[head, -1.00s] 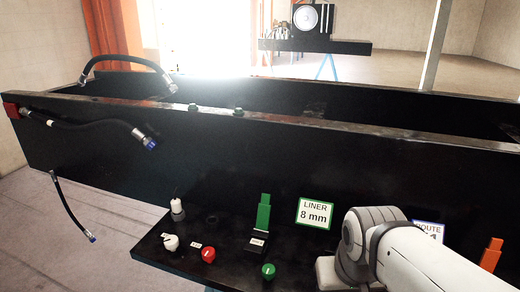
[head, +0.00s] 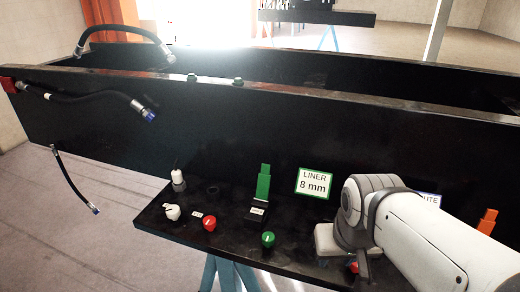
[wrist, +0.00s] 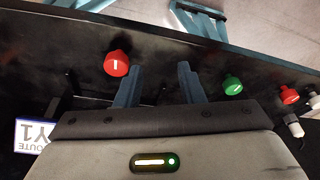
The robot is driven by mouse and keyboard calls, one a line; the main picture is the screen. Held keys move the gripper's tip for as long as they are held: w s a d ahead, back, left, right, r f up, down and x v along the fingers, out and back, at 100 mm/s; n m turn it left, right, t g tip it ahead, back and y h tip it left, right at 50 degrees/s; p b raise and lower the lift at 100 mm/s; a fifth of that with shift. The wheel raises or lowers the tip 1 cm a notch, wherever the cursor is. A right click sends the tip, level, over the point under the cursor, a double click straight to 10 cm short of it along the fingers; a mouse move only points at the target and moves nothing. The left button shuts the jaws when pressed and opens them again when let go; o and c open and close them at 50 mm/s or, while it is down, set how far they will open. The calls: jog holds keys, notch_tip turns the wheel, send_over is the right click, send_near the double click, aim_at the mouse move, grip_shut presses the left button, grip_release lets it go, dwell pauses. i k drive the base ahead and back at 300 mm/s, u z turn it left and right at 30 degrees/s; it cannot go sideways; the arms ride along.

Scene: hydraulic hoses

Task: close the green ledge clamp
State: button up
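A green upright lever (head: 263,183) stands on a small black block (head: 258,211) with a white label on the front ledge; this looks like the green ledge clamp, and its lever points straight up. A round green knob (head: 268,239) sits in front of it and also shows in the wrist view (wrist: 232,86). My gripper (wrist: 160,72) is open and empty, its two blue-grey fingers apart over the ledge, between a red knob (wrist: 117,63) and the green knob. In the head view my wrist is right of the green lever; the fingers are hidden there.
A white knob (head: 172,212) and a red knob (head: 209,223) sit left on the ledge (head: 290,258). A "LINER 8 mm" sign (head: 314,183) and an orange lever (head: 487,222) stand along the black wall (head: 330,130). Black hoses (head: 100,100) hang at the left.

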aim_at(264, 178)
jog(key=u, duration=0.45)
jog(key=k, duration=0.75)
jog(key=u, duration=0.95)
jog(key=k, duration=0.65)
jog(key=u, duration=0.65)
jog(key=i, duration=1.35)
jog(key=z, duration=0.85)
jog(key=i, duration=1.05)
jog(key=z, duration=0.75)
jog(key=k, duration=0.9)
jog(key=z, duration=0.15)
jog(key=i, duration=0.95)
jog(key=u, duration=0.1)
